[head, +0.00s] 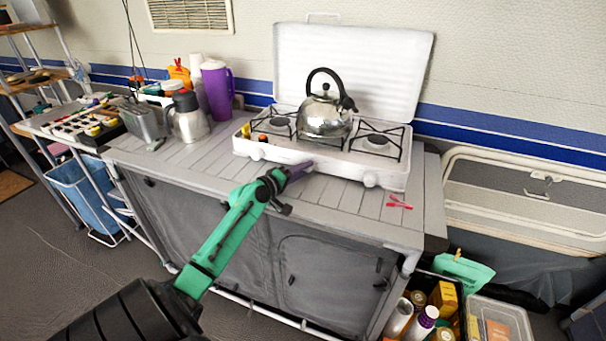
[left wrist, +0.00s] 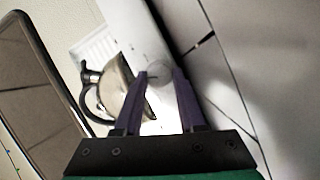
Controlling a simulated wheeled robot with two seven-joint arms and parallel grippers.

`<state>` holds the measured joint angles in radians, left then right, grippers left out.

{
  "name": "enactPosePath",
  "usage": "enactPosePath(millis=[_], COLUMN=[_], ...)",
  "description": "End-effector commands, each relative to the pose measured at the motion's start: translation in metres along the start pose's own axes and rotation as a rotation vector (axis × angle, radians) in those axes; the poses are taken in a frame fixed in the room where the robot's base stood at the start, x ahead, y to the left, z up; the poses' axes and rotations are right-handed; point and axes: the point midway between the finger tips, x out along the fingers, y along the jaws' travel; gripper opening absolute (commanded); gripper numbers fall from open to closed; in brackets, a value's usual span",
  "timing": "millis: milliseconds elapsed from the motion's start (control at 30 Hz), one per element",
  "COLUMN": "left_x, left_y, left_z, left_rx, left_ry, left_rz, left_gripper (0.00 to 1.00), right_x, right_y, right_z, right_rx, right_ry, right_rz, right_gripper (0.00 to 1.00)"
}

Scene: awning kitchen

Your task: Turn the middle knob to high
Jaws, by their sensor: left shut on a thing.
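My left gripper (head: 300,170) reaches the middle of the stove's front panel. In the left wrist view, its two purple fingers (left wrist: 162,78) are shut on the pale round middle knob (left wrist: 158,71), one on each side. In the head view the gripper hides this knob. The knob's setting cannot be read. The right knob (head: 370,180) shows free on the front panel. My right gripper is not in view.
A shiny kettle (head: 326,116) with a black handle stands on the stove; it also shows in the left wrist view (left wrist: 122,88). A steel jug (head: 188,122) and a purple pitcher (head: 217,90) stand left. Small red items (head: 399,203) lie right. The counter's front strip is mostly clear.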

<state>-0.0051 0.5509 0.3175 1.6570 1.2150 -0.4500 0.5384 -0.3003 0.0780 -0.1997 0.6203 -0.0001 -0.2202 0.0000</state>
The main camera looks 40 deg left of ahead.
Motion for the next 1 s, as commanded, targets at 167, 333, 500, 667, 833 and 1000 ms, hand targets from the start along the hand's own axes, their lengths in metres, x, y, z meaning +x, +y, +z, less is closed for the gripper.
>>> enactPosePath(millis=[167,333,500,667,833,1000], left_x=[0.0000,0.0000,0.0001,0.0000,0.0000,-0.0005], left_y=[-0.0005,-0.0004,-0.0004,-0.0007,-0.0011,0.0020], left_z=[0.0005,0.0005,0.0004,0.0005,0.0006,-0.0006], left_rx=[-0.008,-0.007,-0.006,-0.006,-0.006,0.018], left_ry=[-0.001,-0.001,-0.001,-0.001,-0.001,-0.003], left_rz=[0.002,0.001,0.001,0.001,0.000,-0.011], left_gripper=[0.00,0.00,0.69,0.69,0.69,0.69], right_x=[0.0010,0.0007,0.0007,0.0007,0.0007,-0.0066], right_y=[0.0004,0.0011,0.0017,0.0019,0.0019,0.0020], right_z=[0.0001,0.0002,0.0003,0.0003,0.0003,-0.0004], right_rx=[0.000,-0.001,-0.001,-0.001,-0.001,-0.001], right_ry=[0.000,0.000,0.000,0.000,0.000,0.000], right_rz=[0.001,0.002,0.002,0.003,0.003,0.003], right_gripper=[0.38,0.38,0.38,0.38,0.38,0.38])
